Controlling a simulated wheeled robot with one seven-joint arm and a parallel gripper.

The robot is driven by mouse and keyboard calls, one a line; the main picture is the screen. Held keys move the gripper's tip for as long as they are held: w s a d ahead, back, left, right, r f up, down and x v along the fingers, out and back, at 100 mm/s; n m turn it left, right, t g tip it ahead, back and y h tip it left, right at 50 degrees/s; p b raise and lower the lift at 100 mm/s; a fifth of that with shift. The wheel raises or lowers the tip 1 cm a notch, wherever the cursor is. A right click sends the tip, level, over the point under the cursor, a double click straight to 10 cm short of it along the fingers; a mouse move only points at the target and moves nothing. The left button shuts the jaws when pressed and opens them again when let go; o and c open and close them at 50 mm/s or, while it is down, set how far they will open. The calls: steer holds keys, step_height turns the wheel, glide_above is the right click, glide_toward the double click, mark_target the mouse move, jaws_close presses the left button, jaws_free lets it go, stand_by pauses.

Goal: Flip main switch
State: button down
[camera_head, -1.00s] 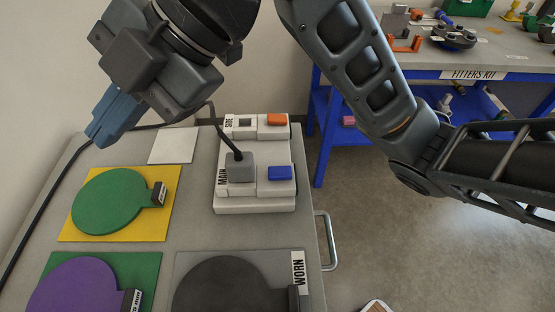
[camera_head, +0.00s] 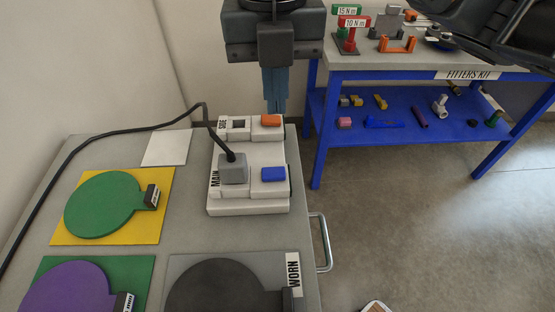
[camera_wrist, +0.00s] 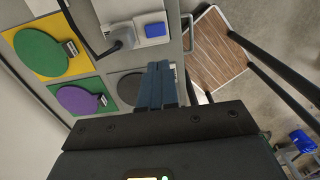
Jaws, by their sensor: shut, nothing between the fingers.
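The white power strip (camera_head: 250,208) lies on the grey cart top. Its near part is labelled MAIN and carries a blue rocker switch (camera_head: 273,174) beside a grey plug (camera_head: 233,170) with a black cable. In the wrist view the blue switch (camera_wrist: 155,29) shows at the top, beyond the fingers. The far part, labelled SIDE, has an orange rocker switch (camera_head: 271,120) and an empty socket. My gripper (camera_head: 275,108) is shut and empty, pointing down. Its blue fingers appear just behind the orange switch in the head view; I cannot tell their height. The blue switch's exact tilt is unclear.
Green (camera_head: 104,205), purple (camera_head: 70,290) and dark grey (camera_head: 225,290) discs lie on coloured plates on the cart. The black cable (camera_head: 120,133) runs along its back. A cart handle (camera_head: 322,243) sticks out right. A blue-framed workbench (camera_head: 420,77) stands behind, with open floor before it.

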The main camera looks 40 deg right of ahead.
mark_target(277, 174)
step_height(277, 174, down, 14)
steer(key=shift+d+f, duration=0.1)
stand_by(0.6)
